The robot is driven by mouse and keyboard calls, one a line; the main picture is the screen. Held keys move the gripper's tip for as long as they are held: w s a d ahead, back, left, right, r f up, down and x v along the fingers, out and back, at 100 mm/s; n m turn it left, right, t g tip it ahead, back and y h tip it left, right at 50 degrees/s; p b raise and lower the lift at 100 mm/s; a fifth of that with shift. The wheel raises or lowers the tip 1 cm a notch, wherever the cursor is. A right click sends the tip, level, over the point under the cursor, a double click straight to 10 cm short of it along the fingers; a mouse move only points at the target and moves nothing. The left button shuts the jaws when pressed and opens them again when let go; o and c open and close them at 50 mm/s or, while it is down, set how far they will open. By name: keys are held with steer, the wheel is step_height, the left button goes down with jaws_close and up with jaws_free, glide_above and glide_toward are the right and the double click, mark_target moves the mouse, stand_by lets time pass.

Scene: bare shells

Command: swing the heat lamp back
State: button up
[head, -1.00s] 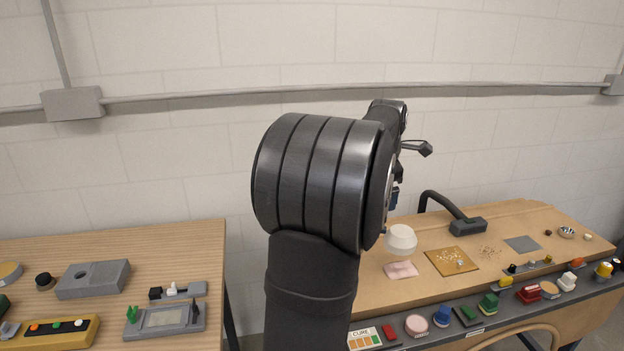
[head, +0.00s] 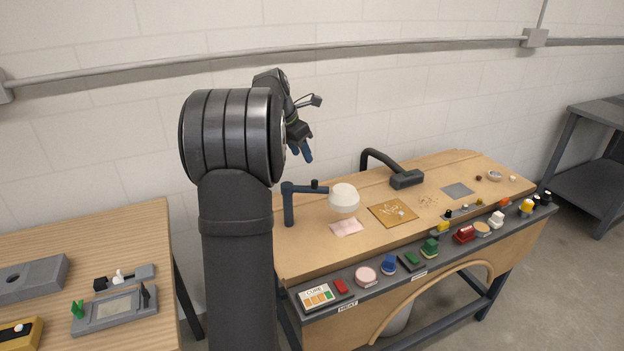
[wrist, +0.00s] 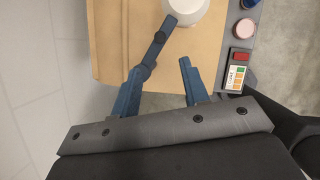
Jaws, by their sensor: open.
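The heat lamp has a white round shade (head: 345,198) on a dark blue arm (head: 303,187), which reaches right from an upright post (head: 288,207) at the left end of the workbench. The shade hangs over a pink cloth (head: 347,228). My gripper (head: 301,153) is open and empty, up and behind the lamp post, fingers pointing down. In the wrist view, my gripper (wrist: 160,68) shows its two blue fingers apart. The lamp's arm (wrist: 160,38) and white shade (wrist: 186,12) appear beyond the fingertips; the lamp's joint lies close to the left fingertip in the picture. I cannot tell the height gap.
The workbench (head: 300,255) carries a gold tray (head: 393,213), a black bent-arm fixture (head: 405,179) and a row of coloured controls along its front edge. A CURE card (head: 317,297) is at the front left. A second table (head: 100,238) stands left, beyond a gap.

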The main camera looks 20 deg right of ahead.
mark_target(314, 181)
steer(key=x, duration=1.2)
steer(key=shift+f, duration=0.1)
jaws_close()
